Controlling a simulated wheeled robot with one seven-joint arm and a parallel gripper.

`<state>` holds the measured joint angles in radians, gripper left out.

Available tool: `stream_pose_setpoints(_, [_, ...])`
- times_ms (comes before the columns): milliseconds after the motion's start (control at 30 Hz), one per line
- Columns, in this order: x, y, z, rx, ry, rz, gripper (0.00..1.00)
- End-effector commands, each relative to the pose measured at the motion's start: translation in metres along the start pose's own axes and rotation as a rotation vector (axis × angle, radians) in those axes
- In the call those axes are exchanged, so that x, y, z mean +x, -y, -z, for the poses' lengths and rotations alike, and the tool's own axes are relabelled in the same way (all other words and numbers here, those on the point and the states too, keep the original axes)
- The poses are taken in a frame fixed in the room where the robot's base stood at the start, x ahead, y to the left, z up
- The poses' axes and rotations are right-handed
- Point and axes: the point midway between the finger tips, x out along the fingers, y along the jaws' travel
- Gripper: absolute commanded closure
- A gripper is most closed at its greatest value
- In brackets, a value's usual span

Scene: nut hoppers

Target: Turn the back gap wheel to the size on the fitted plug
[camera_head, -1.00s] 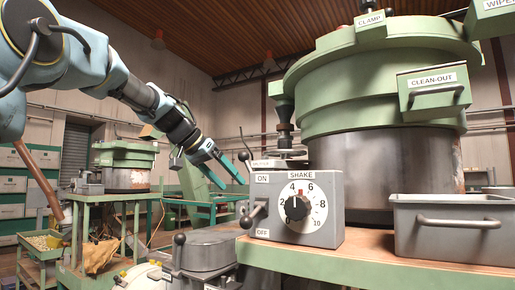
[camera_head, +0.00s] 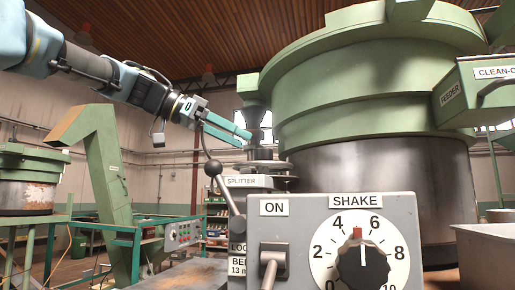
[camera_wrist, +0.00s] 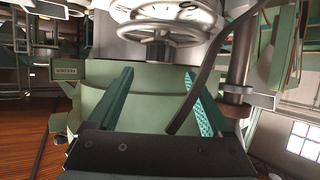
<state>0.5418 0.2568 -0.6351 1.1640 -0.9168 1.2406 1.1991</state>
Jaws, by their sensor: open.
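My gripper (camera_head: 243,137) is open and empty in the head view, its teal fingers reaching right toward the large green bowl machine. In the wrist view my gripper (camera_wrist: 160,75) also shows two spread fingers with nothing between them. Beyond them, at the top of the wrist view, is a pale spoked handwheel (camera_wrist: 158,31) in front of a round graduated face (camera_wrist: 165,12). The fingers are apart from it. I cannot tell whether this is the back gap wheel, nor read its setting. I cannot make out a fitted plug or its size.
A grey control box (camera_head: 295,232) with a SHAKE dial (camera_head: 362,264) and lever (camera_head: 271,262) stands in front. A ball-ended lever (camera_head: 216,178) rises beside the SPLITTER label (camera_head: 243,182). A partly hidden plate reads "13 m" (camera_head: 237,270). A dark bar (camera_wrist: 215,60) crosses the wrist view.

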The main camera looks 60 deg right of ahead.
Motion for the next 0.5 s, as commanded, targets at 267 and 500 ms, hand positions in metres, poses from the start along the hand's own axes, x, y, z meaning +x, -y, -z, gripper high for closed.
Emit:
stream_pose_setpoints(267, [0.049,-0.001,0.002,-0.003,0.002,-0.003,0.17])
stream_pose_setpoints(500, [0.07,0.0,0.0,-0.002,0.002,0.0,0.17])
